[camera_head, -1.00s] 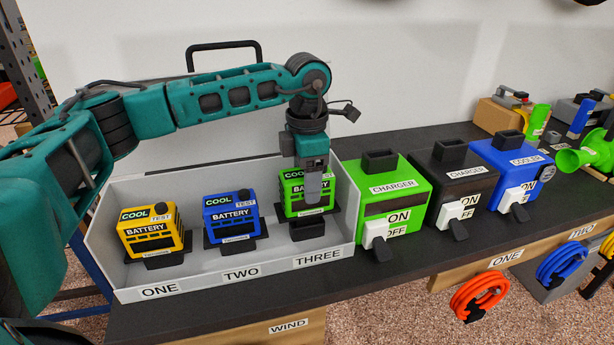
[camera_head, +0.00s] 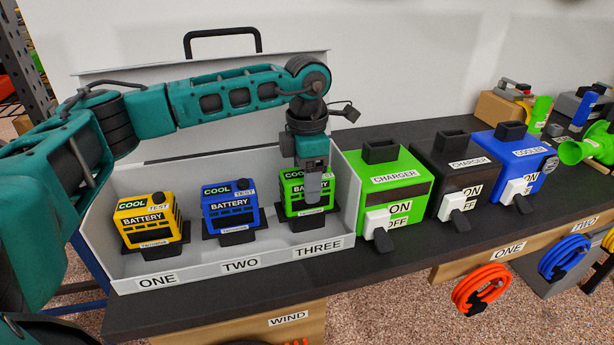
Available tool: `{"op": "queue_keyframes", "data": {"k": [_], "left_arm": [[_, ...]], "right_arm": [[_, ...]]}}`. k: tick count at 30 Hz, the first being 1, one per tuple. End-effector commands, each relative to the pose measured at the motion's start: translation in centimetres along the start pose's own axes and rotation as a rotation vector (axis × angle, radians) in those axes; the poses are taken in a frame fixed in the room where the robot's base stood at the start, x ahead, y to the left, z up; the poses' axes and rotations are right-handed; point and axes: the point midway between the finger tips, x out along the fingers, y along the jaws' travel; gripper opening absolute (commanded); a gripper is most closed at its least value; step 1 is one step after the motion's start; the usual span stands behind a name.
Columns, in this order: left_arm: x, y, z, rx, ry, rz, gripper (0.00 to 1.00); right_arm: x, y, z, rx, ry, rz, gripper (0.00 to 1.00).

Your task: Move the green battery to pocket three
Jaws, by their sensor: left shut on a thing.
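The green battery (camera_head: 293,204) sits upright at the pocket marked THREE (camera_head: 319,249), at the right end of the white tray (camera_head: 205,275). My left gripper (camera_head: 313,196) comes down from above and is shut on the green battery; its fingers cover part of the battery's front. The battery's underside meets the black holder at pocket three, but I cannot tell if it is fully seated. My right gripper is not in view.
The yellow battery (camera_head: 146,221) stands in pocket one and the blue battery (camera_head: 229,210) in pocket two, close on the left. The green charger (camera_head: 399,184) stands just right of the tray. A black charger (camera_head: 455,163) and blue cooler (camera_head: 517,157) follow.

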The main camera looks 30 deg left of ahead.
Motion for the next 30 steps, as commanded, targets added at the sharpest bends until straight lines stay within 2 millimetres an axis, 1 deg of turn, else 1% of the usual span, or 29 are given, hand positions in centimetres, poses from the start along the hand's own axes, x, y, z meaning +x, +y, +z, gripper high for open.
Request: {"op": "queue_keyframes", "data": {"k": [8, 9, 17, 18, 29, 30], "left_arm": [[0.63, 0.03, 0.06, 0.0, -0.003, 0.001, 0.07], [0.53, 0.03, 0.07, 0.0, -0.003, 0.001, 0.65], [0.58, 0.01, 0.03, 0.0, -0.001, 0.0, 0.9], [0.6, 0.0, 0.03, 0.0, -0.001, 0.0, 0.92], [0.72, -0.02, -0.02, 0.0, 0.002, -0.001, 0.92], [0.7, -0.02, -0.02, 0.0, 0.001, -0.001, 0.92]], "right_arm": [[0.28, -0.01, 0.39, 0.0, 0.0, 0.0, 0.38], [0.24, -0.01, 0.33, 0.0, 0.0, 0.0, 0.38], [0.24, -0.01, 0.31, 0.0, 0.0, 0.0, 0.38], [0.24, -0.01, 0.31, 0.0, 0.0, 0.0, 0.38], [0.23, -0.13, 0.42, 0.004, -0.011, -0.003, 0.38], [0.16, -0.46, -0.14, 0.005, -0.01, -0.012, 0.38]]}}
